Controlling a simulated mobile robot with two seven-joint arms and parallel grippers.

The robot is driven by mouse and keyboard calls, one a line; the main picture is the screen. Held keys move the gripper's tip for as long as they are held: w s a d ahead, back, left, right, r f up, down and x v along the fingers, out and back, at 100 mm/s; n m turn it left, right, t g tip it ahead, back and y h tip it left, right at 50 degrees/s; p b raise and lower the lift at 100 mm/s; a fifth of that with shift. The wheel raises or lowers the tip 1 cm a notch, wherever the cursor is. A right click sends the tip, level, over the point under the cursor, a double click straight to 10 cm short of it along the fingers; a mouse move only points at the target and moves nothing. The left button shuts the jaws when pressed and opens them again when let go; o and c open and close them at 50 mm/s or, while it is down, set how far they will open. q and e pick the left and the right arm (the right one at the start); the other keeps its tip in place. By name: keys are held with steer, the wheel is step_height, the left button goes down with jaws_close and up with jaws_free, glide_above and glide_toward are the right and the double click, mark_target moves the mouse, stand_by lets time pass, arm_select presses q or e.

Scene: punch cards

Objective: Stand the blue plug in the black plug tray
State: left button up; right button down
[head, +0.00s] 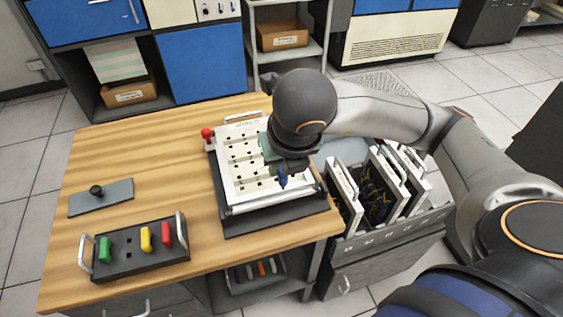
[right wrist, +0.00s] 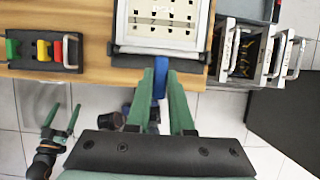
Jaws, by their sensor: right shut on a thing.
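The blue plug (head: 283,180) is held in my right gripper (head: 285,168), above the front right part of the white plugboard. In the right wrist view the blue plug (right wrist: 160,76) sits between the green fingers of my right gripper (right wrist: 161,85). The black plug tray (head: 145,264) lies on the table's front left, well left of that gripper. It holds a green plug (head: 105,250), a yellow plug (head: 146,239) and a red plug (head: 167,234), with empty holes between green and yellow. My left gripper (right wrist: 61,118) shows only in the right wrist view, open and empty.
The white plugboard (head: 235,188) stands in a dark frame, with a red knob (head: 207,133) at its back left. A grey plate with a black knob (head: 97,191) lies behind the tray. A rack of panels (head: 385,190) stands right of the table. Wood between tray and plugboard is clear.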

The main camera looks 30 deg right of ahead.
mark_target(281, 168)
steer(key=shift+r+p, duration=1.1)
steer(key=shift+r, duration=0.4)
steer(key=shift+f, duration=0.1)
